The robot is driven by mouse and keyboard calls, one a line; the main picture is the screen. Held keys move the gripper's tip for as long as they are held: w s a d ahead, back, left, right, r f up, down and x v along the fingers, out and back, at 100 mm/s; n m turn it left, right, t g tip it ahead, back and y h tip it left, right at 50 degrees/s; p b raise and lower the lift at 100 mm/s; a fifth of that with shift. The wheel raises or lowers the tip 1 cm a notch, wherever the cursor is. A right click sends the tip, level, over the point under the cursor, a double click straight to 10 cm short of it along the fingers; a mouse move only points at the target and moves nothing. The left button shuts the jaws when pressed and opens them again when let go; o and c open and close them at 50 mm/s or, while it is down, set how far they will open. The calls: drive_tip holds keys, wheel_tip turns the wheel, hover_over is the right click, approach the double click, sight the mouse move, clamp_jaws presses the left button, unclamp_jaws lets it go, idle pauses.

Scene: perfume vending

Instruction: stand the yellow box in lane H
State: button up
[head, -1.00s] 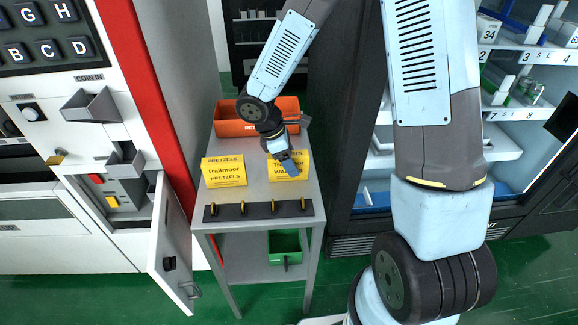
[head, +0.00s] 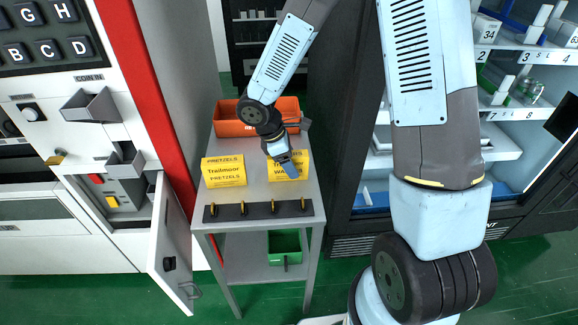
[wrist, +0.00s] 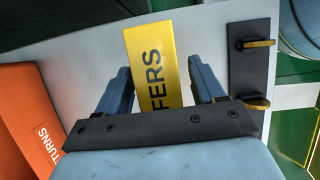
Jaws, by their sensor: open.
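Two yellow boxes stand on the grey side table. The left one, a pretzels box (head: 224,172), is clear of my arm. The right one, a wafers box (head: 296,172), is partly covered by my gripper (head: 284,162) in the head view. In the wrist view the wafers box (wrist: 158,62) shows between the two fingers of my gripper (wrist: 160,82), with a gap on each side. The fingers are open and not closed on it. Lane H itself is not visible; only an H key (head: 81,17) shows on the keypad.
An orange returns bin (head: 230,126) stands at the table's back. A black strip with yellow hooks (head: 226,212) runs along its front edge. A small door (head: 172,250) hangs open on the left machine. An open cabinet with numbered shelves (head: 508,115) is at right.

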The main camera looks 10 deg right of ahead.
drive_tip(key=shift+c, duration=0.2)
drive_tip(key=c, duration=1.2)
drive_tip(key=shift+r, duration=0.1)
